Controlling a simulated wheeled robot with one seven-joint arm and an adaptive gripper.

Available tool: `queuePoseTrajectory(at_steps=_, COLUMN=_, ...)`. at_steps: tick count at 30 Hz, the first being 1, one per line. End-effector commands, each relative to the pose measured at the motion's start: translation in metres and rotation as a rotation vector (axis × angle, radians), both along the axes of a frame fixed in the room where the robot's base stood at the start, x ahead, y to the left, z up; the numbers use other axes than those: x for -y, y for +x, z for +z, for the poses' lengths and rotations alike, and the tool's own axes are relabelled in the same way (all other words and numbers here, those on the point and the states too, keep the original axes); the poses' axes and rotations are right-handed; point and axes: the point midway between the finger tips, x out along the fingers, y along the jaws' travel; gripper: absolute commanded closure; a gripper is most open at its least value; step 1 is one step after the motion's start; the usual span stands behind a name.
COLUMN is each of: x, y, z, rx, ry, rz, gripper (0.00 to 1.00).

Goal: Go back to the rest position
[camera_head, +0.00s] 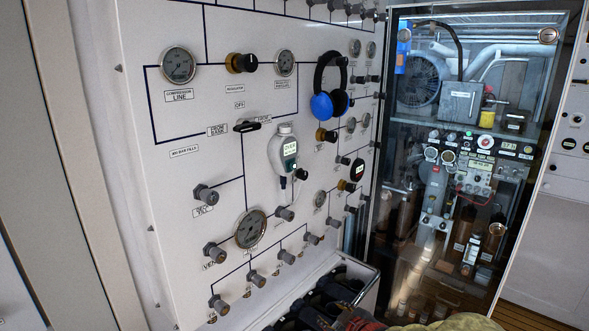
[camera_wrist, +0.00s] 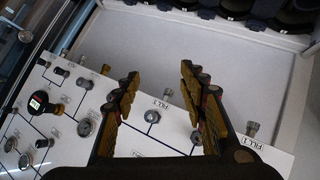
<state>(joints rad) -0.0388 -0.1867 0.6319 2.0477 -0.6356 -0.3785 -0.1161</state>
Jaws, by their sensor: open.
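My gripper (camera_wrist: 158,78) shows in the wrist view with its two dark fingers and yellowish pads spread apart. Nothing is between the fingers. They lie in front of the white fill panel (camera_wrist: 75,150), which shows at the lower left with its knobs and gauges, and point toward a bare pale surface. I cannot tell whether a finger touches a knob. In the head view the white fill panel (camera_head: 165,125) stands upright at the left and middle. My gripper cannot be made out clearly there.
Blue and black headphones (camera_head: 329,88) and a white handheld meter (camera_head: 283,150) are on the panel. Several valve knobs (camera_head: 206,195) stick out. An open bin (camera_head: 368,297) holds dark items below. A glass-fronted cabinet (camera_head: 407,108) stands at the right. Bare floor (camera_head: 540,318) shows at the lower right.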

Motion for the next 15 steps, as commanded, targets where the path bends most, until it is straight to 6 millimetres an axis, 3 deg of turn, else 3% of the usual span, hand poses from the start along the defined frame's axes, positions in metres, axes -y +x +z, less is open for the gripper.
queuePoseTrajectory(at_steps=3, x=0.043, y=-0.032, z=0.001, rx=-0.140, ry=-0.026, rz=-0.180, gripper=0.58)
queuePoseTrajectory(at_steps=7, x=0.080, y=-0.086, z=0.007, rx=-0.305, ry=-0.024, rz=-0.372, gripper=0.58)
queuePoseTrajectory(at_steps=11, x=0.100, y=-0.152, z=0.020, rx=-0.463, ry=0.009, rz=-0.538, gripper=0.58)
queuePoseTrajectory(at_steps=15, x=0.102, y=-0.223, z=0.039, rx=-0.606, ry=0.073, rz=-0.663, gripper=0.58)
